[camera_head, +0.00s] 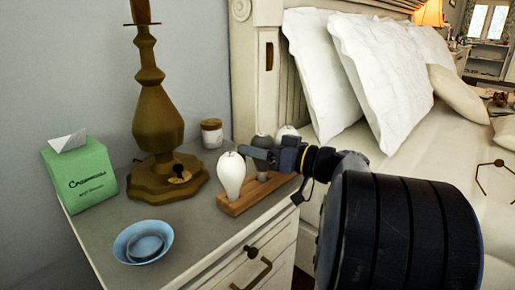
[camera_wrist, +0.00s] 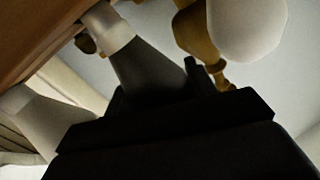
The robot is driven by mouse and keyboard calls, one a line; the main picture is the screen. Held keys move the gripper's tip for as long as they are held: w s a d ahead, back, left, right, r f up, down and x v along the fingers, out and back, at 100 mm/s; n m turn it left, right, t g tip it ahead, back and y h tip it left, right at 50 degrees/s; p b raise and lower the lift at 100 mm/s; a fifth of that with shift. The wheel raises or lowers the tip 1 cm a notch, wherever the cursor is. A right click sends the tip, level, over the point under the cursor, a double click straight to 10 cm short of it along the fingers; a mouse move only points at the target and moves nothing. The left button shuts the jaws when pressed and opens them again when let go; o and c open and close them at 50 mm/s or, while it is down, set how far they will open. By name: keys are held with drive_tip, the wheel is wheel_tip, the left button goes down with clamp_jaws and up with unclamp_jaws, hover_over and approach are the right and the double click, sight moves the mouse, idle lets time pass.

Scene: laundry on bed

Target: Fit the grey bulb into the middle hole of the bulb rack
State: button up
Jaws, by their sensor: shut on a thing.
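The wooden bulb rack (camera_head: 239,208) lies on the nightstand; its edge also shows in the wrist view (camera_wrist: 35,35). A white bulb (camera_head: 231,178) stands upright at its near end, and another white bulb (camera_head: 287,132) is at its far end, partly hidden. My gripper (camera_head: 263,156) is shut on the grey bulb (camera_head: 264,142) between them, above the rack's middle. In the wrist view the grey bulb (camera_wrist: 148,68) has its pale base pointing toward the rack. I cannot tell whether the base is inside the middle hole, which is hidden.
A brass lamp (camera_head: 158,115) stands behind the rack on the nightstand (camera_head: 185,218). A small jar (camera_head: 212,133), a green tissue box (camera_head: 80,175) and blue bowls (camera_head: 143,243) are also there. The bed (camera_head: 465,185) with pillows is on the right.

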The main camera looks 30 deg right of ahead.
drive_tip(key=shift+f, duration=0.4)
drive_tip(key=o, duration=1)
drive_tip(key=shift+o, duration=0.2)
drive_tip(key=p+v, duration=0.2)
drive_tip(key=v, duration=0.8)
drive_tip(key=shift+s+d, duration=0.25)
drive_tip(key=shift+s, duration=0.1)
drive_tip(key=b+x, duration=0.2)
drive_tip(key=x, duration=0.9)
drive_tip(key=shift+r, duration=0.15)
